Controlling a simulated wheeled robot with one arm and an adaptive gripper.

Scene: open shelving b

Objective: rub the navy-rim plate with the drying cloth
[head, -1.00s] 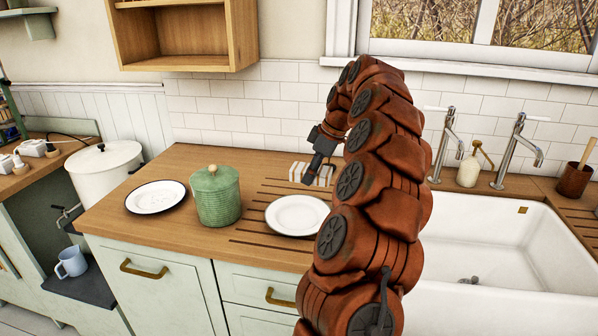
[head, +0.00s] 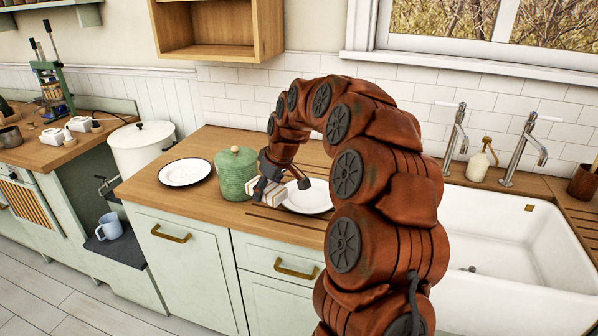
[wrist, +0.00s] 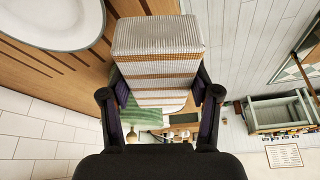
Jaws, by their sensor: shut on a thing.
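The navy-rim plate (head: 186,171) lies flat on the wooden counter, white with a thin dark rim, left of the green crock. My gripper (head: 270,183) is shut on the drying cloth (head: 268,196), a folded white block with brown stripes. The cloth is in front of the crock's right side, apart from the navy-rim plate. In the wrist view the cloth (wrist: 158,38) sits between the fingers of my gripper (wrist: 160,94). A plain white plate (head: 312,197) lies to the right, partly hidden by my arm.
The lidded green crock (head: 236,172) stands between the two plates. A white lidded pot (head: 143,147) stands left of the counter. The sink (head: 510,240) and taps are at right. A wooden wall shelf (head: 215,30) hangs above. Bare counter lies in front of the navy-rim plate.

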